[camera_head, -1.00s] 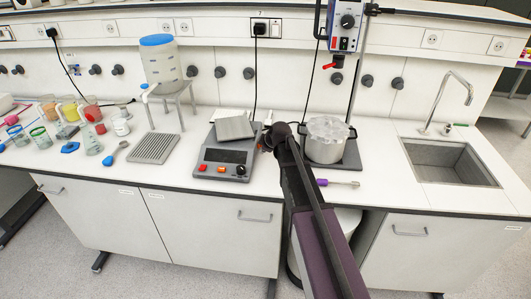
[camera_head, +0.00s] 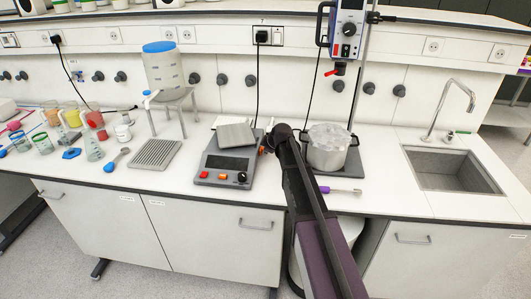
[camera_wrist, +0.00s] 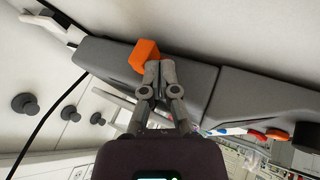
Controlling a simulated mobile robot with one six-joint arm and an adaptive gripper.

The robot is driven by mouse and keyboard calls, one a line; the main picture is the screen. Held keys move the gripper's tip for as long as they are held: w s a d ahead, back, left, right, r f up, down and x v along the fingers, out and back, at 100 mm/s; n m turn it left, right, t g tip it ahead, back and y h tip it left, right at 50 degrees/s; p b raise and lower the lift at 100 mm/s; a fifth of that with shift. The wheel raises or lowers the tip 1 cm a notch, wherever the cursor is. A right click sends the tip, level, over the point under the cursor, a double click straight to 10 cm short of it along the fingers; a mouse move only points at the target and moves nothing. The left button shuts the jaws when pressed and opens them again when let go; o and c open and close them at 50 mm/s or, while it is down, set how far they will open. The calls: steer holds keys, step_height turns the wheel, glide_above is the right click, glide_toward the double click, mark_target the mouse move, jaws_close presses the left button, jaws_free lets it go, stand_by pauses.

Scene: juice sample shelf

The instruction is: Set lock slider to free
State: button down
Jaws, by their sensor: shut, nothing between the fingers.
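The grey balance-like device (camera_head: 222,167) stands on the bench, with a metal plate on top and red and orange buttons in front. An orange block (camera_wrist: 144,55), apparently the lock slider, sits at the edge of the device's grey housing (camera_wrist: 200,85) in the wrist view. My gripper (camera_wrist: 160,66) is shut and empty, its fingertips right against or beside the block; I cannot tell whether they touch. In the head view my arm reaches to the device's right side. A bit of orange (camera_head: 262,150) shows there, and my fingers are mostly hidden. The slider's lock or free marking is not readable.
A steel pot (camera_head: 327,149) on a dark plate stands just right of my arm. A ribbed grey tray (camera_head: 154,154) and several beakers are to the left. A sink (camera_head: 455,169) is at the right. A black cable (camera_head: 257,85) hangs behind the device.

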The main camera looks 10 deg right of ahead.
steer(key=w, duration=0.1)
steer(key=w+d, duration=0.1)
steer(key=w, duration=0.2)
steer(key=shift+w+d, duration=0.25)
steer(key=shift+s, duration=0.1)
steer(key=shift+s+a, duration=0.15)
steer(key=shift+s, duration=0.25)
steer(key=s, duration=0.1)
steer(key=s+a, duration=0.1)
steer(key=s, duration=0.1)
steer(key=shift+s, duration=0.1)
steer(key=shift+s+r+p, duration=0.3)
steer(key=shift+r+p, duration=0.2)
steer(key=shift+r, duration=0.1)
steer(key=shift+s+d+r+p, duration=0.25)
steer(key=shift+s+r+p, duration=0.1)
steer(key=shift+r+p, duration=0.35)
steer(key=p+v, duration=0.5)
steer(key=v, duration=0.2)
steer(key=shift+s+p, duration=0.15)
steer(key=shift+p, duration=0.2)
steer(key=shift+f, duration=0.1)
